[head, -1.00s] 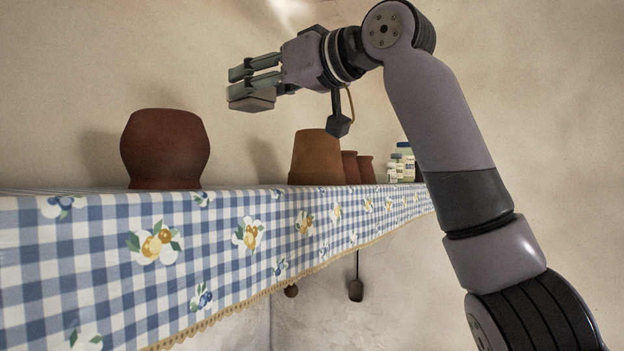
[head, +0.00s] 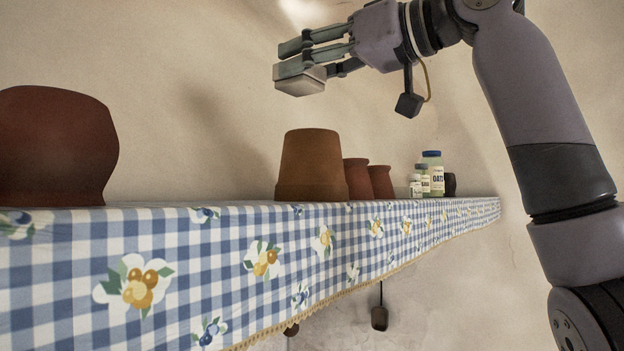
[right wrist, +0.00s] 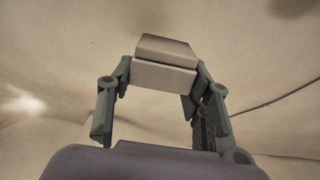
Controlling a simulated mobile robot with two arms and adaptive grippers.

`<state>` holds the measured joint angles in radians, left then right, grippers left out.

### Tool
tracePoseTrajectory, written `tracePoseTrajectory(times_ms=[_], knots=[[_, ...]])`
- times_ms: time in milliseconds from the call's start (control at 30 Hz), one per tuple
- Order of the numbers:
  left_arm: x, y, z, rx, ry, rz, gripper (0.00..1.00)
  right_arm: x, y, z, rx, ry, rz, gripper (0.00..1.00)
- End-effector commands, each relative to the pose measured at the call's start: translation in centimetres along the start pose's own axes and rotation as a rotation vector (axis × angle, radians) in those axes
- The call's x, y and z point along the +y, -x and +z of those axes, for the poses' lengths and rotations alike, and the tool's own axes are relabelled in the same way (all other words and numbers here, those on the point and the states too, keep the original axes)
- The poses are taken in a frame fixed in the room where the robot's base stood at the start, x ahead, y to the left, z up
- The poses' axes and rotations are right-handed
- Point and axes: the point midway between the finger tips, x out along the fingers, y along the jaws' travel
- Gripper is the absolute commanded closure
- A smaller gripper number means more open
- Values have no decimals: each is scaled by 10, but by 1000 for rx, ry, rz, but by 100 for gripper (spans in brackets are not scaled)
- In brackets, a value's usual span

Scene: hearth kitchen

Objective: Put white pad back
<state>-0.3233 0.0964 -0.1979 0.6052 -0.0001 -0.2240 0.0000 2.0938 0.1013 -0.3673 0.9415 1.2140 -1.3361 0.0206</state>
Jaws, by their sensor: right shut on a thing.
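The white pad (head: 303,84) is a small, pale block in my right gripper (head: 305,66). In the right wrist view the white pad (right wrist: 163,77) sits between the two fingertips of the right gripper (right wrist: 165,75), which are shut on its sides. In the head view the gripper holds it in the air, above the shelf and higher than the upturned terracotta pot. The pad touches nothing but the gripper. My left gripper does not show.
The shelf (head: 200,265) has a blue checked cloth. On it stand a dark red pot (head: 50,150), an upturned terracotta pot (head: 312,165), two smaller pots (head: 358,178) and several jars (head: 432,172). Bare shelf lies between the large pots. Two utensils hang below.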

Motion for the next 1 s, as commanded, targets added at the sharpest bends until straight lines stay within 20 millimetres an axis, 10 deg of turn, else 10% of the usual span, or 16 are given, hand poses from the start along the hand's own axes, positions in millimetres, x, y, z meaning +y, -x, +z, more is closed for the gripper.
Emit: tracePoseTrajectory(times_ms=[367,1000], knots=[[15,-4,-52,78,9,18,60,2,-4,79,-2,-1,2,84],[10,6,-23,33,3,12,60,2,-7,149,0,-1,1,84]])
